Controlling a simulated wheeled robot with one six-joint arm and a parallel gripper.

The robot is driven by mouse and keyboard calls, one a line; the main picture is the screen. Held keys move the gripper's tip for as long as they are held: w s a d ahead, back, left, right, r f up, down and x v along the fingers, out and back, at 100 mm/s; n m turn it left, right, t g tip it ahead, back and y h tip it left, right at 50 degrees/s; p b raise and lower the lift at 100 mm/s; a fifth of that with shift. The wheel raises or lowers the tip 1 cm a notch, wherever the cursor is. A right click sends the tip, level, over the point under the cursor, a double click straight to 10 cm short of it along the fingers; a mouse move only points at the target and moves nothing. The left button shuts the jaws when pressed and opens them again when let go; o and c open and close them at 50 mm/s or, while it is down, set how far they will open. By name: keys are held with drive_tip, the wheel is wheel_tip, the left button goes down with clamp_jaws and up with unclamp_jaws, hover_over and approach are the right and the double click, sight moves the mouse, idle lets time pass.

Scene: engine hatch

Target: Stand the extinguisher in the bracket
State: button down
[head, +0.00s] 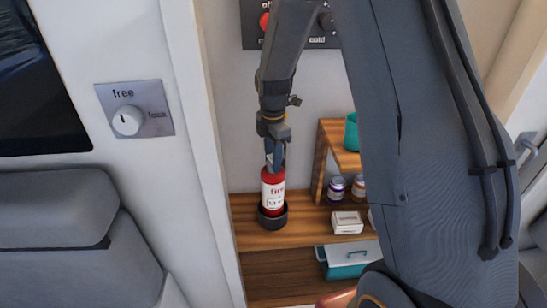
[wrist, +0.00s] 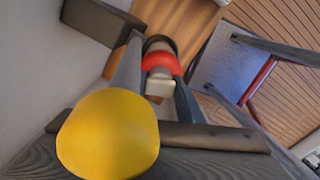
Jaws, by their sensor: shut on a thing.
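The fire extinguisher (head: 273,190) is a small red cylinder with a white label. It looks upright in the head view, with its base inside the dark round bracket (head: 273,219) on the wooden shelf. My gripper (head: 275,160) comes down from above and is shut on the extinguisher's top. In the wrist view the extinguisher's red shoulder (wrist: 160,62) and pale top show between the fingers, with the dark bracket rim (wrist: 158,42) beyond. I cannot tell whether the base rests on the bracket's floor.
On the wooden shelf (head: 300,238), jars (head: 337,188) and a white box (head: 347,222) stand to the right. A teal cooler (head: 349,262) sits below. A wall edge (head: 222,190) rises close on the left. My arm hides the shelf's right part.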

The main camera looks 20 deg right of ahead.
drive_tip(key=c, duration=1.3)
unclamp_jaws()
drive_tip(key=shift+f, duration=0.1)
drive_tip(key=shift+o, duration=0.2)
wheel_tip(320, 180, up, 12)
drive_tip(key=b, duration=0.3)
drive_tip(key=s+f+m, duration=0.3)
drive_tip(key=s+m, duration=0.7)
drive_tip(key=s, duration=0.1)
drive_tip(key=s+f+m, duration=0.4)
drive_tip(key=s+m, duration=0.6)
drive_tip(key=s, duration=0.1)
drive_tip(key=shift+t, duration=0.4)
drive_tip(key=shift+c, duration=0.4)
